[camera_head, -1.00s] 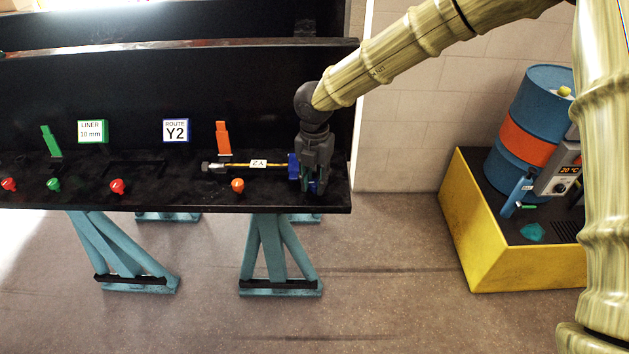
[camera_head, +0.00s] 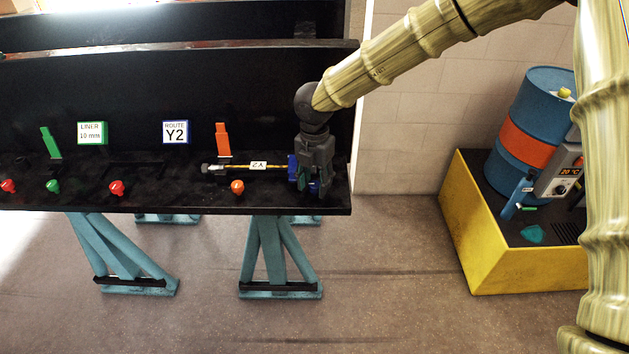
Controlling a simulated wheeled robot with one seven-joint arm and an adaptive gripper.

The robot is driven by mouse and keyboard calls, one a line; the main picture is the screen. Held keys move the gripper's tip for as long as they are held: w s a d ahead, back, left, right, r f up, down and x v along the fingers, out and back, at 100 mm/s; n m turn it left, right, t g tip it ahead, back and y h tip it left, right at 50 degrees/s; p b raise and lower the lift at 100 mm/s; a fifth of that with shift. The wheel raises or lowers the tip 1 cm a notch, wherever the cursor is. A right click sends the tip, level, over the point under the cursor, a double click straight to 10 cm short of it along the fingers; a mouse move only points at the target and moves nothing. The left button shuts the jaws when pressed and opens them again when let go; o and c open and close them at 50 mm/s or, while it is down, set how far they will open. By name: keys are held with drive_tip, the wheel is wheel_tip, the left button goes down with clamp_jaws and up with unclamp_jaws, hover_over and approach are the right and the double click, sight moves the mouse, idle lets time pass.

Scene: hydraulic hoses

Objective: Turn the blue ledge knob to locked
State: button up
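The blue ledge knob (camera_head: 314,187) is at the right end of the black bench's front ledge, small and partly hidden by my fingers. My gripper (camera_head: 314,189) points down over it, with a finger on either side of the blue. Whether the fingers press on the knob is too small to tell. The knob's pointing direction cannot be read. A blue block (camera_head: 292,167) stands just left of my gripper, at the right end of a hose with a yellow stripe (camera_head: 270,167).
The black ledge (camera_head: 200,200) also carries an orange knob (camera_head: 237,187), red and green knobs to the left, an orange lever (camera_head: 223,140) and a green lever (camera_head: 50,143). A yellow bin (camera_head: 500,265) with a blue drum (camera_head: 543,95) stands to the right, across open floor.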

idle(0.6)
drive_tip(key=n+p, duration=0.1)
drive_tip(key=n, duration=0.8)
drive_tip(key=shift+p, duration=0.4)
drive_tip(key=n, duration=0.4)
drive_tip(key=shift+n+p, duration=0.3)
drive_tip(key=shift+n, duration=2.1)
